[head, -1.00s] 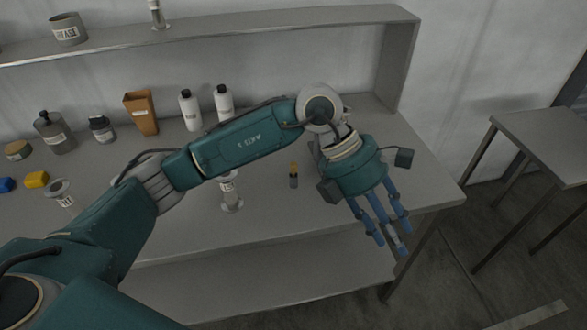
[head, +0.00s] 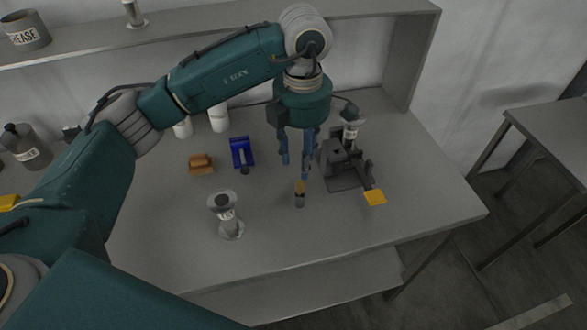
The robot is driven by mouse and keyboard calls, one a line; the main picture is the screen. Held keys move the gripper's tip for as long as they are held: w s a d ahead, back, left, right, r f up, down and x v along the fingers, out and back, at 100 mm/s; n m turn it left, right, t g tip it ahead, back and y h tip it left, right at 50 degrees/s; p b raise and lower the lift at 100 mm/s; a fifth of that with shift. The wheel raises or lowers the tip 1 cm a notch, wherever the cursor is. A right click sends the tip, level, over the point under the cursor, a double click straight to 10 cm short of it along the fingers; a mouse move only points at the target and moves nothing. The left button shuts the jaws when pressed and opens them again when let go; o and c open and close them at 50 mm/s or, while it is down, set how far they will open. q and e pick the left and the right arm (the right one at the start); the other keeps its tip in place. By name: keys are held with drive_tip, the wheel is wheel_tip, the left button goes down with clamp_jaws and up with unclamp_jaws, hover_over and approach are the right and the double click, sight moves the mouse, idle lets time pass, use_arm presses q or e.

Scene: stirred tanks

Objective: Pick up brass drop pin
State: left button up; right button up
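The brass drop pin (head: 299,186) is a small upright piece with a brass-coloured top above a dark grey lower part, standing on the grey workbench (head: 270,250). My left gripper (head: 296,169) hangs with its blue fingers pointing down, just above and behind the pin in the head view. The fingers are spread with a gap between them, and nothing shows between them. Whether a fingertip touches the pin cannot be told. My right gripper is not in view.
A dark grey fixture (head: 345,170) with a yellow plate (head: 375,197) stands close right of the pin. A blue bracket (head: 242,152), a brown block (head: 201,163) and a spool-shaped container (head: 226,215) stand to the left. The bench front is clear.

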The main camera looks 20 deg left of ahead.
sight(300, 183)
use_arm(q)
drive_tip(key=shift+w+a+f, duration=0.15)
drive_tip(key=shift+w+f, duration=0.05)
drive_tip(key=shift+w, duration=0.05)
drive_tip(key=f, duration=0.1)
drive_tip(key=f+p, duration=0.1)
drive_tip(key=f, duration=0.2)
drive_tip(key=shift+s+d+f+p, duration=0.25)
drive_tip(key=shift+s+f+p, duration=0.1)
drive_tip(key=shift+p, duration=0.05)
drive_tip(key=shift+w+a+f+p, duration=0.1)
drive_tip(key=shift+f+p, duration=0.2)
wheel_tip(300, 183, down, 4)
drive_tip(key=shift+w+r+p, duration=0.15)
drive_tip(key=shift+p, duration=0.95)
drive_tip(key=shift+f, duration=0.6)
clamp_jaws()
